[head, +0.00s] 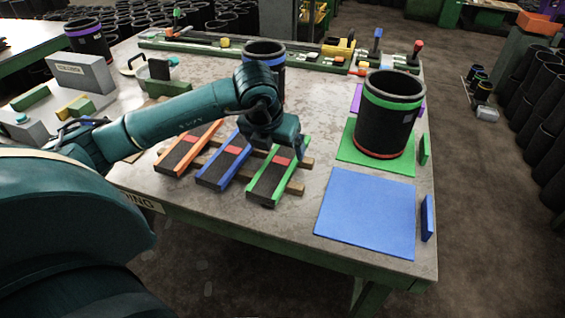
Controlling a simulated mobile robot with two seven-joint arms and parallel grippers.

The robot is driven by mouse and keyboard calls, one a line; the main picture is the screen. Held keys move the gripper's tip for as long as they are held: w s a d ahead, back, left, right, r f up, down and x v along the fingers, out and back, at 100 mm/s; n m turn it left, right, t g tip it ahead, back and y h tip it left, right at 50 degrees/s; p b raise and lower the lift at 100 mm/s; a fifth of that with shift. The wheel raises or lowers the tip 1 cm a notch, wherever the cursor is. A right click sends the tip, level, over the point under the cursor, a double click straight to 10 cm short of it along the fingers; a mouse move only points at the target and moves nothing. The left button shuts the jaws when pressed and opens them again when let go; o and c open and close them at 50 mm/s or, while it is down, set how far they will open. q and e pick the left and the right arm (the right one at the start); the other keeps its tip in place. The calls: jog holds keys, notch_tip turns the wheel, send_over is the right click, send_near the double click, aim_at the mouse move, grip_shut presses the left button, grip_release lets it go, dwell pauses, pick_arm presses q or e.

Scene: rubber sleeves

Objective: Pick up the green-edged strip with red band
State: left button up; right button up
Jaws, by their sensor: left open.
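The green-edged strip with a red band (268,183) lies tilted across wooden slats near the table's front. It is dark with green long edges, and its red band is near the far end. My left gripper (285,150) is over that far end, just above or at the red band. It points down and is open. I cannot tell whether its fingers touch the strip. The blue-edged strip (222,167) and the orange-edged strip (184,154) lie side by side to the left, each with a red band. My right gripper is not in view.
A black sleeve with a green ring (388,125) stands on a green mat (347,151) at right. A bare blue mat (367,212) lies in front. Another black sleeve (265,55) stands behind my left wrist. A grey block (82,73) is at left.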

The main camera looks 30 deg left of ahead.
aim_at(281, 160)
pick_arm(q)
jog(key=shift+p+x, duration=0.3)
jog(key=shift+x, duration=2.8)
jog(key=shift+c, duration=0.3)
jog(key=c, duration=1)
